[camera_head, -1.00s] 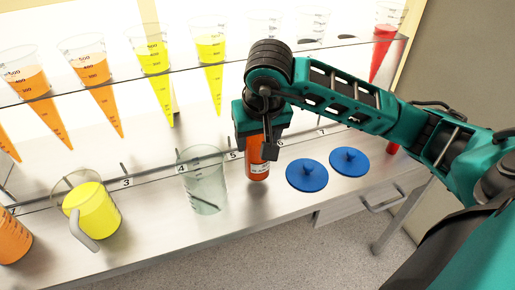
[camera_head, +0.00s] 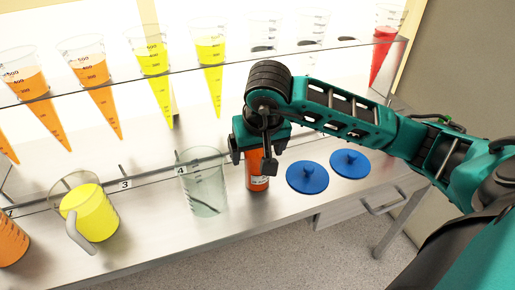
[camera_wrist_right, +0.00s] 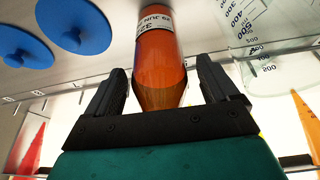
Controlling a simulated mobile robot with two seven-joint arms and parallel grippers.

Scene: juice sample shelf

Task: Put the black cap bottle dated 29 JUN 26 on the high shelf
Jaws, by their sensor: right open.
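An orange bottle (camera_head: 257,179) with a white label stands upright on the steel counter, right of the clear beaker. That gripper is open and comes down over the bottle's upper part. In the right wrist view its two fingers (camera_wrist_right: 162,88) stand on either side of the tapering bottle. The high shelf (camera_head: 330,50) is a clear shelf above the counter. My left gripper is out of view.
A clear beaker (camera_head: 203,185) stands close to the bottle's left. Two blue lidded discs (camera_head: 307,177) (camera_head: 350,163) lie to the right. A yellow jug (camera_head: 97,215) stands at left. Several filled cones (camera_head: 155,65) hang in the shelf, with empty ones farther right.

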